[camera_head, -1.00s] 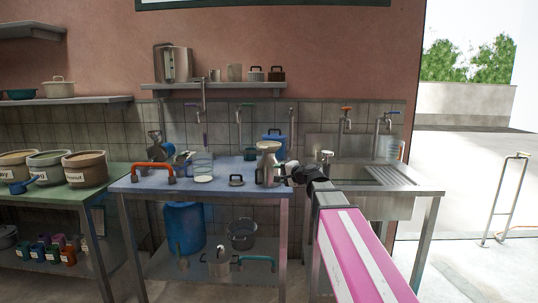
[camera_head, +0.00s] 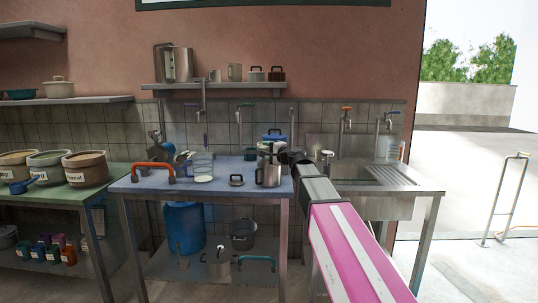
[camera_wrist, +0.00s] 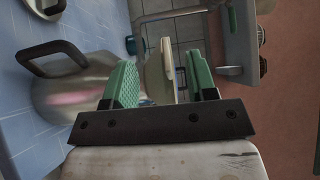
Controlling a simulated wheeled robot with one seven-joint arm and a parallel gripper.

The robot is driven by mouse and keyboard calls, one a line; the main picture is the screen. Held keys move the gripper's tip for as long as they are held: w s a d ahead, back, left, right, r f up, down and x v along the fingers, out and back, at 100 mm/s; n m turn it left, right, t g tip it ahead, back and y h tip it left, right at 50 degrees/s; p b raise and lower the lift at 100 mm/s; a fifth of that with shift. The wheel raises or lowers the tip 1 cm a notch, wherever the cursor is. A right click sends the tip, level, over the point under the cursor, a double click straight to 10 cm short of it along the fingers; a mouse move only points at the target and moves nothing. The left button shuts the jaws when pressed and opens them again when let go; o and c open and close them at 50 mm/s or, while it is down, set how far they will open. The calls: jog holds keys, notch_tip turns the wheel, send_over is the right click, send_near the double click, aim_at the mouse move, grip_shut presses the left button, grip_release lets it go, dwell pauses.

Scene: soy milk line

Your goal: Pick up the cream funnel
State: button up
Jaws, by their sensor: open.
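The cream funnel (camera_wrist: 154,78) shows edge-on in the wrist view, between the two green-padded fingers of my gripper (camera_wrist: 163,72). The gripper is open, with a gap visible on the right side of the funnel; whether the left pad touches it I cannot tell. In the head view my gripper (camera_head: 272,150) is at the top of a metal jug (camera_head: 268,175) on the blue table, and it mostly hides the funnel. The jug also shows in the wrist view (camera_wrist: 75,88), with its black handle to the left.
On the blue table (camera_head: 215,179) stand a glass beaker (camera_head: 203,167), a small lid (camera_head: 236,180) and an orange-handled item (camera_head: 153,171). The sink (camera_head: 372,174) is to the right, and a wall shelf (camera_head: 215,89) hangs above.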

jog(key=x, duration=0.4)
grip_shut()
jog(key=shift+d, duration=0.1)
